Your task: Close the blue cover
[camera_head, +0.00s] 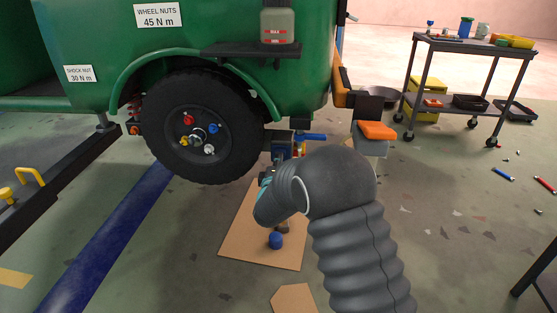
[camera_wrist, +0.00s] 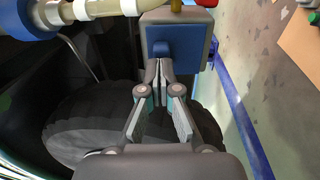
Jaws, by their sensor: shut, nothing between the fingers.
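The black wheel (camera_head: 207,127) and green vehicle body (camera_head: 230,75) stand close behind. Cardboard (camera_head: 250,222) with a blue cap (camera_head: 276,240) lies below my arm.

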